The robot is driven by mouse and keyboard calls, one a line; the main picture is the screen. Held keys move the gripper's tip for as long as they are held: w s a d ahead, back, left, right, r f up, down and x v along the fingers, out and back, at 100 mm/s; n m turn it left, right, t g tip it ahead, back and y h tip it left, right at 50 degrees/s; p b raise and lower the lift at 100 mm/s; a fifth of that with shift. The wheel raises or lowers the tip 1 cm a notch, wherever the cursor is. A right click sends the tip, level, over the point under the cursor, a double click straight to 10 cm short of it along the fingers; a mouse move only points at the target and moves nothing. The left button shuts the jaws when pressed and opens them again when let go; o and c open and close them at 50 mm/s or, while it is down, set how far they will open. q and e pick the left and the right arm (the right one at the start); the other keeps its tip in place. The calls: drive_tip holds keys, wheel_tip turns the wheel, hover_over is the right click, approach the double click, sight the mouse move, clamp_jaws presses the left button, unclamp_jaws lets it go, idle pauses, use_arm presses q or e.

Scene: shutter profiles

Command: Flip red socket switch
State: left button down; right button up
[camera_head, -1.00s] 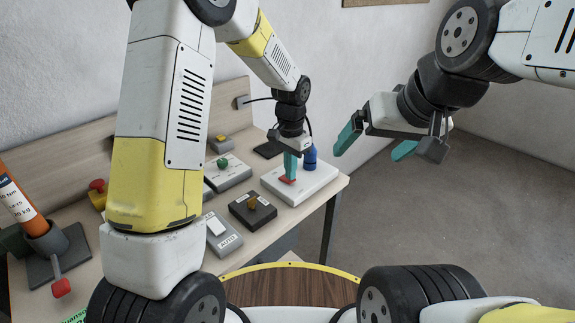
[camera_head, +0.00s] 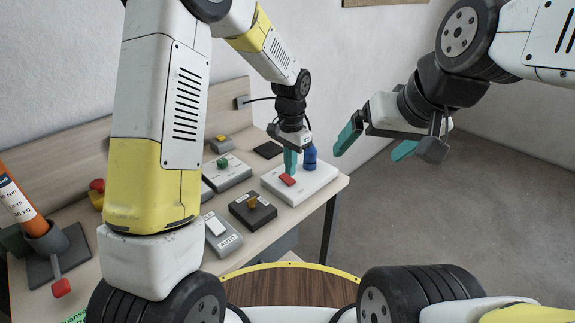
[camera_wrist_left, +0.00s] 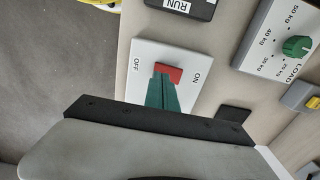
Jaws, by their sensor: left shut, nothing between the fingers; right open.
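The red switch (camera_head: 287,180) sits on a white socket box (camera_head: 304,187) at the right end of the bench. In the left wrist view the red switch (camera_wrist_left: 169,74) lies between the printed words OFF and ON on the white plate (camera_wrist_left: 200,55). My left gripper (camera_head: 290,168) is shut and empty, pointing down right at the switch; its teal fingertips (camera_wrist_left: 164,80) overlap the switch in the wrist view. Whether they touch it I cannot tell. A blue plug (camera_head: 310,157) stands on the box behind the gripper. My right gripper (camera_head: 372,150) is open and empty, in the air right of the bench.
A red-tipped lever (camera_head: 61,287) is at far left. Open floor lies right of the bench.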

sight(289, 181)
use_arm(q)
wheel_tip(289, 181, up, 5)
drive_tip(key=shift+f, duration=0.15)
idle(0.3)
drive_tip(key=s+a+r+n+t+h, duration=0.1)
drive_tip(key=s+a+r+n, duration=0.1)
drive_tip(key=s+a+r, duration=0.3)
drive_tip(key=s+a+r+n+t, duration=0.2)
drive_tip(key=s+a+r, duration=0.1)
drive_tip(key=r, duration=0.4)
drive_tip(key=s+a+r+n+t, duration=0.1)
drive_tip(key=s+a+r+n, duration=0.1)
drive_tip(key=s, duration=0.5)
drive_tip(key=s+a+r+n+t+h, duration=0.1)
drive_tip(key=s+a+n+t, duration=0.1)
drive_tip(key=s+a, duration=0.2)
drive_tip(key=s, duration=0.3)
drive_tip(key=shift+r, duration=0.4)
drive_tip(key=shift+s+a, duration=0.1)
